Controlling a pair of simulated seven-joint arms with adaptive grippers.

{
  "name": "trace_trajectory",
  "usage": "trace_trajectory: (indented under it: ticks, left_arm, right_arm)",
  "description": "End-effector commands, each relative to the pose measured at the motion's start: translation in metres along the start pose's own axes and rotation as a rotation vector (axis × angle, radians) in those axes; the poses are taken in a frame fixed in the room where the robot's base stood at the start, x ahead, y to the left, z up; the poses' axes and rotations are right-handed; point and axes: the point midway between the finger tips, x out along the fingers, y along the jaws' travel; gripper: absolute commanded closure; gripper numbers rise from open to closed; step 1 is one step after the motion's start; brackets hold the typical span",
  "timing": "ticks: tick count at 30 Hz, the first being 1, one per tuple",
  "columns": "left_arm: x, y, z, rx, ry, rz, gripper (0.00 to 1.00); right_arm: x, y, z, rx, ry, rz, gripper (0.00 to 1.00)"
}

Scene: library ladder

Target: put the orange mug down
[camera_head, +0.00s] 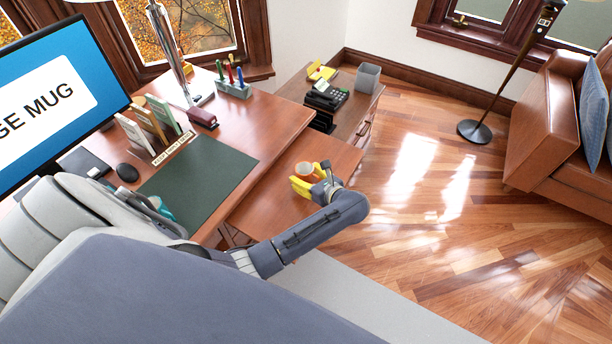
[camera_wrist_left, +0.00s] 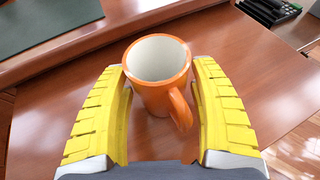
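The orange mug (camera_head: 304,171) is at the wooden side surface (camera_head: 262,207) right of the desk mat, its upper part showing between yellow fingers. In the left wrist view the mug (camera_wrist_left: 157,75) is upright, white inside, with its handle towards me and to the right. My left gripper (camera_head: 312,180) has one yellow finger on each side of the mug, close against its sides; it also shows in the left wrist view (camera_wrist_left: 160,85). I cannot tell whether the mug's base touches the wood. My right gripper is not in view.
The desk holds a green mat (camera_head: 205,172), black mouse (camera_head: 127,172), pen holder (camera_head: 233,88) and monitor (camera_head: 60,100). A black telephone (camera_head: 326,96) and grey bin (camera_head: 367,77) stand on the cabinet behind the mug. Bare wood lies around the mug.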

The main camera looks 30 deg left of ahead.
Motion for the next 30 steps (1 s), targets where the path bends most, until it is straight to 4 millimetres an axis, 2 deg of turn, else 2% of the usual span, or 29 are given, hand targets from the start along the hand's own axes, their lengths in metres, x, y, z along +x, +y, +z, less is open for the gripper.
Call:
trace_trajectory:
  ticks: [10,13,30]
  left_arm:
    - [0.0,0.0,0.002,-0.001,0.0,0.0,0.3]
    - [-0.006,-0.001,0.002,-0.002,0.002,-0.002,0.3]
    - [-0.095,0.0,0.002,-0.002,0.004,-0.001,0.3]
  right_arm:
    - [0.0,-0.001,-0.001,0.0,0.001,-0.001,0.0]
    - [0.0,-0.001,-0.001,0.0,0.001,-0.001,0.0]
    - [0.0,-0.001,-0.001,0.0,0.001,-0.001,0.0]
